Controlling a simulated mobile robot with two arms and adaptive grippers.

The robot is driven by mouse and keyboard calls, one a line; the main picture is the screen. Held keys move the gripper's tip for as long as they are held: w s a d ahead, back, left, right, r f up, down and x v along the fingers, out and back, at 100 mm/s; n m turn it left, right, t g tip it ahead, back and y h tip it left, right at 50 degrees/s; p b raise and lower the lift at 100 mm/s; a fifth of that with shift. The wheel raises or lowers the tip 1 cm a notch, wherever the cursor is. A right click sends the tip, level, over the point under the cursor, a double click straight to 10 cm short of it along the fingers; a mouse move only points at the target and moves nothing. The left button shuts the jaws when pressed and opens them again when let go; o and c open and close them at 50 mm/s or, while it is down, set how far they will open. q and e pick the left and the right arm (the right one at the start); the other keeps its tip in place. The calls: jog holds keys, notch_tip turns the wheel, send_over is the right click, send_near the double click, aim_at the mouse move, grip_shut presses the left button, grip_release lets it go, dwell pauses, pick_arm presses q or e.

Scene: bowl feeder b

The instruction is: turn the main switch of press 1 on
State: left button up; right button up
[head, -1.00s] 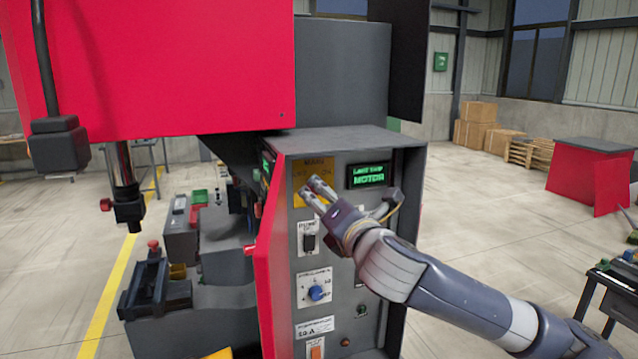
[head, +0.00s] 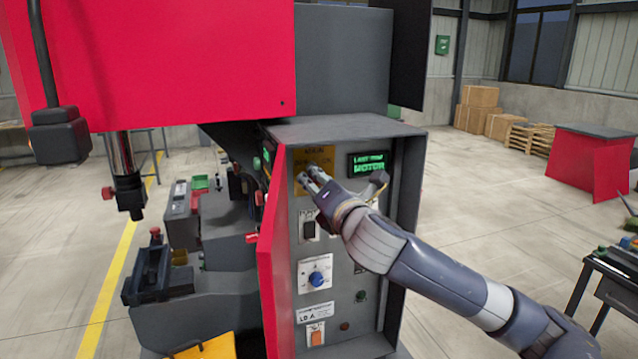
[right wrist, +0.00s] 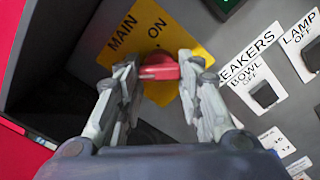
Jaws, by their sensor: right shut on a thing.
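The main switch is a red knob (right wrist: 158,72) on a yellow plate (right wrist: 185,42) lettered MAIN and ON, seen in the right wrist view. In the head view the yellow plate (head: 320,158) is at the top of the grey control panel (head: 345,240). My right gripper (right wrist: 160,82) has its two fingers on either side of the red handle and is shut on it. In the head view the right gripper (head: 308,180) reaches in from the right and hides the knob. My left gripper is not in view.
A lit green display (head: 368,165) sits right of the plate. Below are a black rocker switch (head: 309,229) and a blue knob (head: 317,279). A red door (head: 272,250) stands open at the panel's left edge. Breaker labels (right wrist: 250,60) lie right of the fingers.

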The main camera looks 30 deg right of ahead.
jog(key=shift+m, duration=0.3)
jog(key=m, duration=0.8)
jog(key=shift+a+r+m, duration=0.1)
jog(key=shift+r+m, duration=0.05)
jog(key=shift+m, duration=0.25)
jog(key=shift+r+m, duration=0.15)
jog(key=shift+m, duration=4.05)
jog(key=o, duration=1.1)
jog(key=shift+m, duration=0.3)
jog(key=shift+s, duration=0.15)
